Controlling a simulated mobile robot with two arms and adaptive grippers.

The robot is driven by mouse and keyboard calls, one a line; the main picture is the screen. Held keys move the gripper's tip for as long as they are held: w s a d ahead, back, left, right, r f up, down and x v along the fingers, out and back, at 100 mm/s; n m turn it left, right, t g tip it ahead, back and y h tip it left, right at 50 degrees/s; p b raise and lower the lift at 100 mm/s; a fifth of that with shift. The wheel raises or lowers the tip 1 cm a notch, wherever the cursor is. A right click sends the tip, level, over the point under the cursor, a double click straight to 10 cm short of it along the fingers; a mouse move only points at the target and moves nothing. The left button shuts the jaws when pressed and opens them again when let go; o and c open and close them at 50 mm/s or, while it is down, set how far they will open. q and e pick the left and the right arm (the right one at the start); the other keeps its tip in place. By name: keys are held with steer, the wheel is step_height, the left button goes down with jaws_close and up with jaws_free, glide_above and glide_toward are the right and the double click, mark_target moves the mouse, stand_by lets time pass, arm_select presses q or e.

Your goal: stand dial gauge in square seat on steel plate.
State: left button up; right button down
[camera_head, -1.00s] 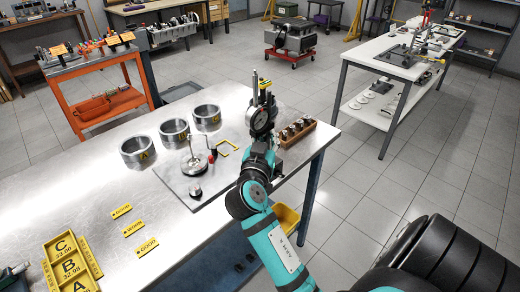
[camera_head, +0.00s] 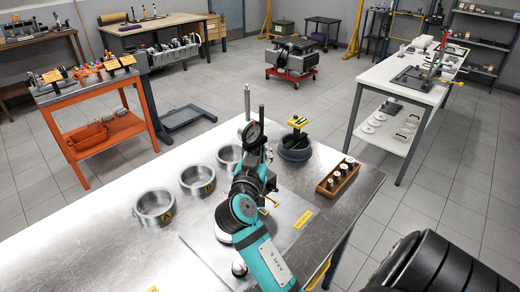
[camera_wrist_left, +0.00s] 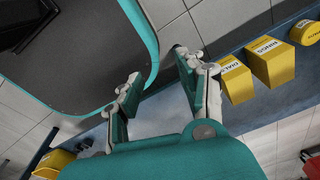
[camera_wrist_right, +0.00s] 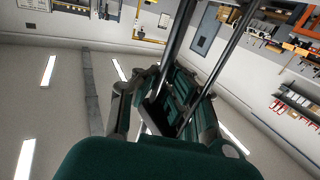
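The dial gauge (camera_head: 254,132) has a round dial and a tall thin rod. My right gripper (camera_head: 262,158) appears shut on it and holds it upright over the steel plate. In the right wrist view two dark rods (camera_wrist_right: 216,70) rise past the fingers of the right gripper (camera_wrist_right: 150,105). The flat grey steel plate (camera_head: 292,208) lies on the metal table. A small piece of yellow outline (camera_head: 272,201) shows on the plate beside my arm; the rest of the square seat is hidden behind the gripper and arm. My left gripper (camera_wrist_left: 158,68) is open and empty.
Several metal rings, one nearest at the left (camera_head: 154,207), stand left of the plate. A dark round holder (camera_head: 294,152) with a yellow-topped tool stands behind it. Yellow bins (camera_wrist_left: 270,64) show in the left wrist view.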

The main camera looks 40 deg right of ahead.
steer(key=shift+s+f, duration=0.15)
steer(key=shift+f, duration=0.05)
steer(key=shift+f+b, duration=0.85)
steer(key=shift+f, duration=0.25)
steer(key=shift+f+b, duration=0.4)
steer(key=shift+f, duration=0.2)
arm_select(q)
steer(key=shift+s+a+f+b, duration=0.15)
steer(key=shift+f+b, duration=0.95)
steer(key=shift+f, duration=1.25)
arm_select(e)
steer(key=shift+f, duration=0.95)
arm_select(q)
steer(key=shift+s+f, duration=0.1)
steer(key=shift+f, duration=0.1)
arm_select(e)
steer(key=shift+f, duration=0.15)
